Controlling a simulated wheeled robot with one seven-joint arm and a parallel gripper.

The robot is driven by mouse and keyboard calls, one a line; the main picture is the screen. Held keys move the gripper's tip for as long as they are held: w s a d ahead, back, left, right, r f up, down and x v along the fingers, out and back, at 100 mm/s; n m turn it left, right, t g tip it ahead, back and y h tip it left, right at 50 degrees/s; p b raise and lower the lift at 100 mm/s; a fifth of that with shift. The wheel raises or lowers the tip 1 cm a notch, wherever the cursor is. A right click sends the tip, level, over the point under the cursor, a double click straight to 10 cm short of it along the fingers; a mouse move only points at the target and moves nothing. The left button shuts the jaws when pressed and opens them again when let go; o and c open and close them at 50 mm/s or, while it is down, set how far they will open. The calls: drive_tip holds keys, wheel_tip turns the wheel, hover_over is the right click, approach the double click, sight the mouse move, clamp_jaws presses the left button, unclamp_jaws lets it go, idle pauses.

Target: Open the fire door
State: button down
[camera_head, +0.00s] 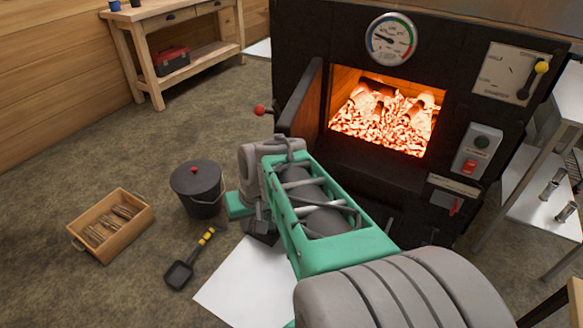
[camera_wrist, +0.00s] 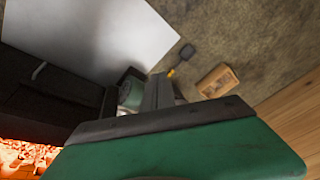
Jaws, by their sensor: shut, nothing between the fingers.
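The fire door (camera_head: 302,104) stands swung out to the left of the firebox opening, seen nearly edge-on. Its red-knobbed handle (camera_head: 262,110) sticks out to the left. Burning logs and embers (camera_head: 388,118) show through the opening, and the fire glows at the lower left of the wrist view (camera_wrist: 22,158). My arm reaches across the front of the evaporator, and its end is below the door. My gripper (camera_wrist: 158,92) is shut and empty, pointing down toward the floor side. My arm hides the fingertips in the head view, and I cannot tell whether anything touches the door.
A lidded black bucket (camera_head: 198,188), a shovel (camera_head: 190,262) and a wooden crate (camera_head: 112,226) stand on the floor at left. A white sheet (camera_head: 245,285) lies under my arm. A gauge (camera_head: 391,39) and a yellow-knobbed lever (camera_head: 541,68) are on the front panel.

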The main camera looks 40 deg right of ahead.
drive_tip(key=s+d+r+m+t+h+p, duration=0.1)
drive_tip(key=s+d+r+m+t+p, duration=0.15)
drive_tip(key=d, duration=0.95)
drive_tip(key=s+d+r+m+t+p, duration=0.15)
drive_tip(key=d+r+m, duration=0.25)
drive_tip(key=d, duration=0.9)
drive_tip(key=w+a+f, duration=0.2)
drive_tip(key=w+f, duration=0.6)
drive_tip(key=w, duration=0.2)
drive_tip(key=shift+a+b, duration=0.3)
